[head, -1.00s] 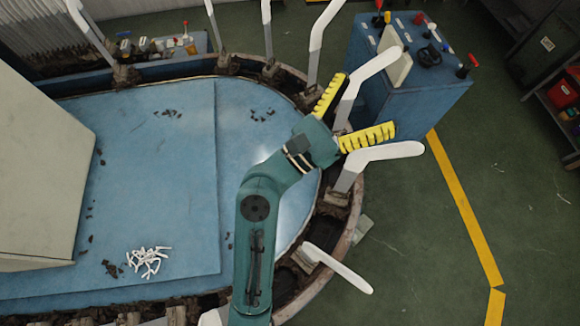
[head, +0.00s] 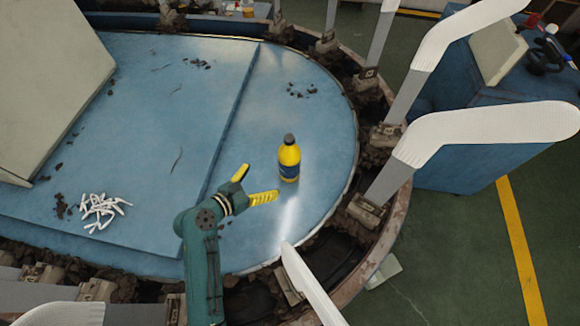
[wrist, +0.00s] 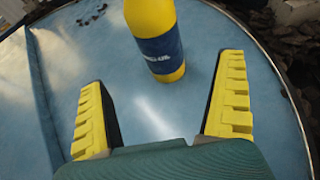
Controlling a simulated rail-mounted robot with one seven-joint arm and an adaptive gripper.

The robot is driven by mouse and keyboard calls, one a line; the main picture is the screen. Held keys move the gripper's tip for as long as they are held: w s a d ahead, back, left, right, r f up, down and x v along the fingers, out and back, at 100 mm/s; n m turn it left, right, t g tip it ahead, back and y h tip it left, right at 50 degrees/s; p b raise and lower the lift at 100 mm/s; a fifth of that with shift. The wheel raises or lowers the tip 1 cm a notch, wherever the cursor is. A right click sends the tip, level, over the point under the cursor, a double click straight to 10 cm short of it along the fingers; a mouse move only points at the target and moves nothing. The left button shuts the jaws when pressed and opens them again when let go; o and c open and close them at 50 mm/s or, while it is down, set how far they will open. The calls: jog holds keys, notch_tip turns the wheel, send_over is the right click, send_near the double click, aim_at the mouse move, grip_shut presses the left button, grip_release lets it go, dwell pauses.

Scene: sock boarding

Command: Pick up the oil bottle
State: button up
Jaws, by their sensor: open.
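The oil bottle (head: 289,162) is yellow with a dark cap and a dark blue label. It stands upright on the blue platform (head: 325,135), right of the raised seam. My gripper (head: 256,184) is open, with yellow ridged fingers, to the left of the bottle and slightly nearer the camera in the head view. In the wrist view the bottle (wrist: 157,35) lies ahead of the fingertips, between their lines; its top is cut off by the frame. The gap between the fingers (wrist: 165,90) is empty and nothing touches the bottle.
White sock-shaped boards (head: 490,135) on grey stems ring the platform's right edge. A heap of white pieces (head: 100,210) lies at left. A pale box-like block (head: 45,85) stands at far left. Dark debris is scattered. The platform around the bottle is clear.

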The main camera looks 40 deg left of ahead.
aim_at(283, 167)
jog(key=b+x, duration=0.3)
jog(key=x, duration=0.6)
jog(key=shift+b, duration=0.4)
jog(key=w+f+b, duration=0.1)
jog(key=w+b, duration=0.1)
jog(key=w+f+b, duration=0.1)
jog(key=f+b, duration=0.1)
jog(key=shift+w+a, duration=0.25)
jog(key=shift+w, duration=0.15)
jog(key=shift+w+r, duration=0.1)
jog(key=shift+w, duration=0.25)
jog(key=shift+r, duration=0.1)
